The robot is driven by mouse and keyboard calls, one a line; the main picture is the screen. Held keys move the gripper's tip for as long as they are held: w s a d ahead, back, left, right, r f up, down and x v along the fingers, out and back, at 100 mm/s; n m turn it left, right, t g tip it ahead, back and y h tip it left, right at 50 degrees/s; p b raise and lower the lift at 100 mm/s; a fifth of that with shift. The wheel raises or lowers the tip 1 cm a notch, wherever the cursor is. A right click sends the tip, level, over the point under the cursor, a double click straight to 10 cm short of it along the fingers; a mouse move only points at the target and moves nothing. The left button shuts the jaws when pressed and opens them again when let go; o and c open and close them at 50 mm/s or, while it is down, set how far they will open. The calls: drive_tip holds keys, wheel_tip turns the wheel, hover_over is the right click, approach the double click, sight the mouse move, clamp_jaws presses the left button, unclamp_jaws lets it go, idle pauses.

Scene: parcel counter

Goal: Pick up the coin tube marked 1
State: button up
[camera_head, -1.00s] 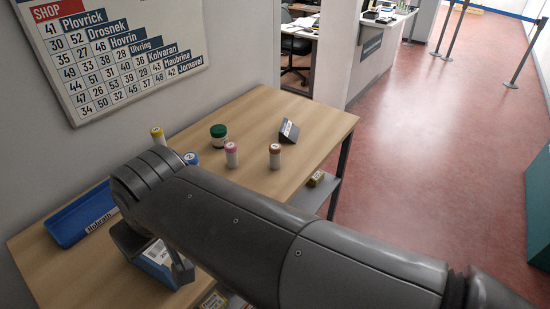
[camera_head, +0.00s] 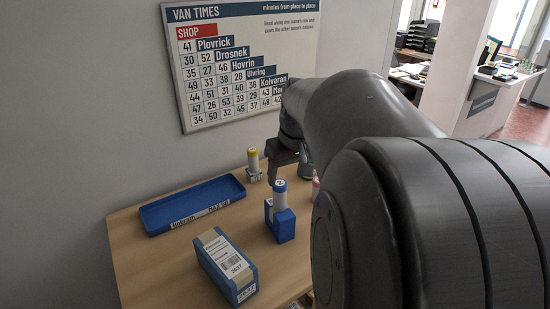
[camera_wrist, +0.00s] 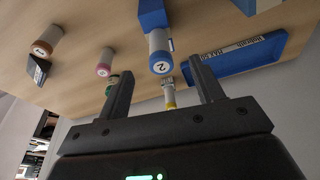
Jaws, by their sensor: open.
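Several coin tubes with coloured caps stand on the wooden table. The blue-capped tube (camera_head: 280,195) is in a blue holder (camera_head: 281,226), and its cap reads 2 in the wrist view (camera_wrist: 161,58). A yellow-capped tube (camera_head: 254,162) stands behind it near the wall. The wrist view also shows a pink-capped tube (camera_wrist: 105,62), a brown-capped tube (camera_wrist: 46,44) and part of a green cap (camera_wrist: 113,80). I cannot make out a 1 on any cap. My gripper (camera_wrist: 160,65) is open and holds nothing. The blue-capped tube appears beyond and between its fingertips, apart from them.
A blue tray (camera_head: 192,210) lies at the table's back left. A blue box with a label (camera_head: 226,264) is at the front. A dark card stand (camera_wrist: 37,70) is beside the brown-capped tube. My arm hides the table's right side in the head view. Bare wood (camera_head: 155,265) shows at left.

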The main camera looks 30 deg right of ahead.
drive_tip(key=s+d+f+g, duration=0.1)
drive_tip(key=d+f, duration=0.2)
drive_tip(key=d, duration=0.6)
drive_tip(key=s+d+f+g, duration=0.1)
drive_tip(key=d+f, duration=0.2)
drive_tip(key=d, duration=0.6)
drive_tip(key=s+d+f+m, duration=0.1)
drive_tip(key=d+f, duration=0.2)
drive_tip(key=d, duration=0.6)
drive_tip(key=shift+d+f+g, duration=0.2)
drive_tip(key=shift+g, duration=0.2)
wheel_tip(320, 180, down, 5)
drive_tip(key=shift+f, duration=0.2)
drive_tip(key=shift+s+a+f, duration=0.15)
drive_tip(key=shift+f, duration=2.6)
drive_tip(key=shift+c, duration=0.2)
drive_tip(key=c, duration=1.1)
drive_tip(key=shift+r, duration=0.15)
